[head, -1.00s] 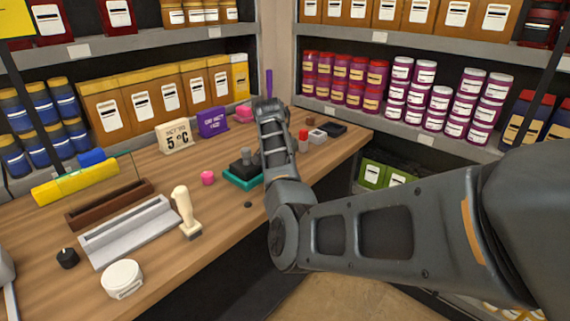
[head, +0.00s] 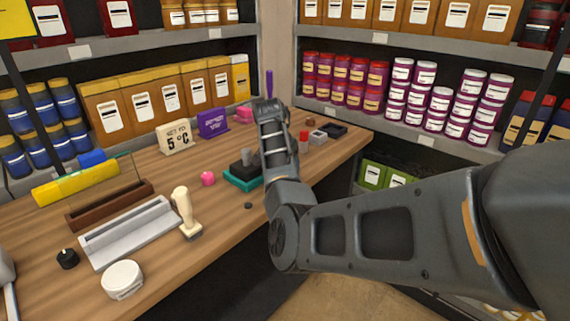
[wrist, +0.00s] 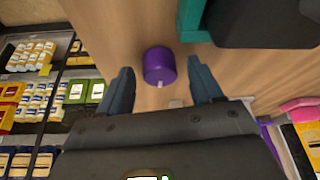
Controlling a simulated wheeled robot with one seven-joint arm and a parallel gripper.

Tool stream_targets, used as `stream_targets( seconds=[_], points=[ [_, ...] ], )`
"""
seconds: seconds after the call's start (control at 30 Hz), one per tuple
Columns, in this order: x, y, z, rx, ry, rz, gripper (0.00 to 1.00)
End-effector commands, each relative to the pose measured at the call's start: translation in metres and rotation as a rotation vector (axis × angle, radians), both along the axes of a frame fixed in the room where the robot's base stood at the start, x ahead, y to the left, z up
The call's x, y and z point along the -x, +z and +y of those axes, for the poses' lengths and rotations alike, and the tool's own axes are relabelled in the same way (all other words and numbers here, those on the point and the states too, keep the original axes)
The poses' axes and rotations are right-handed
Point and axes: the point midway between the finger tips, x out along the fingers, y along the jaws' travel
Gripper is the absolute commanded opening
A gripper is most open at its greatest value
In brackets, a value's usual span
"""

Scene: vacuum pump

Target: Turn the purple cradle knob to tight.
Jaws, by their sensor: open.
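The purple knob (wrist: 159,66) is a short round cylinder on the wooden bench in the wrist view, with a small pale mark at its lower edge. My gripper (wrist: 160,78) is open, with one finger on each side of the knob and a visible gap on both sides. I cannot tell how far the fingertips are above the bench. In the head view my arm hides the knob and the fingers. The pale mark's setting is not readable, and no tight label shows.
A teal base (wrist: 193,22) carrying a black block (wrist: 265,22) stands close beside the knob. In the head view, a red-capped jar (head: 303,145) stands right of my wrist.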

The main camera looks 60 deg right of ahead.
Motion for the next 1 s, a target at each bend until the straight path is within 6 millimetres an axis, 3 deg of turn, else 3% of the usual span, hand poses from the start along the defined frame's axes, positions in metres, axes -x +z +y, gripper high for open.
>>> stream_targets(
  seconds=[0.5, 1.0],
  points=[
    [-0.002, 0.064, 0.026, 0.003, 0.000, -0.002, 0.65],
    [-0.001, 0.071, 0.030, 0.001, 0.000, -0.001, 0.65]
  ],
)
